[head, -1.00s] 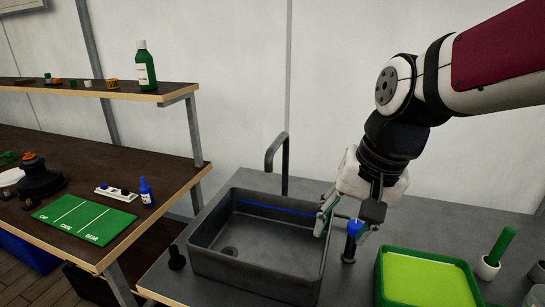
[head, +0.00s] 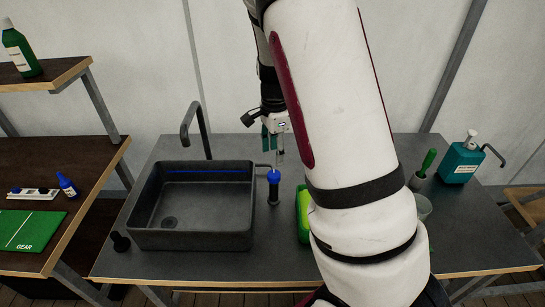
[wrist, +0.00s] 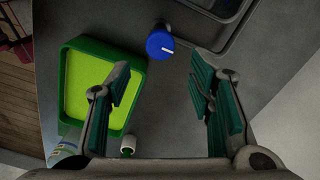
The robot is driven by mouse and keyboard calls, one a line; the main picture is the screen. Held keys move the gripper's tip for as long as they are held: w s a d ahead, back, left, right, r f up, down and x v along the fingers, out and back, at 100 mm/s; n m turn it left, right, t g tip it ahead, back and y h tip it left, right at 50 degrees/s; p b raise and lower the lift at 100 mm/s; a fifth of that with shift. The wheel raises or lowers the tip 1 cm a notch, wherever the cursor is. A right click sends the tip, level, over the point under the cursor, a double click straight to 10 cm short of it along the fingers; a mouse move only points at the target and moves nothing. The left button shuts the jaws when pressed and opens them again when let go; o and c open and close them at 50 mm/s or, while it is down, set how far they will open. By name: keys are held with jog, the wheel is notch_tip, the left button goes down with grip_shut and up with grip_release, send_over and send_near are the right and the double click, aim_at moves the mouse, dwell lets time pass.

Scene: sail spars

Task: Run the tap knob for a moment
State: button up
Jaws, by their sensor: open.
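The tap knob is blue with a white line on its top and sits on a short dark post beside the sink. In the head view the knob (head: 273,176) is just right of the sink's rim, and in the wrist view the knob (wrist: 160,42) lies beyond my fingertips, near the top middle. The dark sink (head: 193,205) has a tall bent spout (head: 197,130) behind it; no water shows from it. My gripper (head: 274,143) is above and behind the knob in the head view. In the wrist view my gripper (wrist: 165,85) is open with nothing between its fingers.
A green tray with a lime inside (wrist: 63,85) is close to the knob, partly hidden by my arm in the head view. A teal bottle (head: 460,163) and a green-handled brush (head: 426,163) stand at the right. A black peg (head: 120,242) stands left of the sink.

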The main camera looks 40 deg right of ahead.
aim_at(274, 173)
notch_tip(274, 173, down, 8)
jog(key=b, duration=0.3)
jog(key=shift+w, duration=0.15)
jog(key=shift+f, duration=0.3)
jog(key=shift+c, duration=0.5)
jog(key=shift+r, duration=0.15)
jog(key=c, duration=0.5)
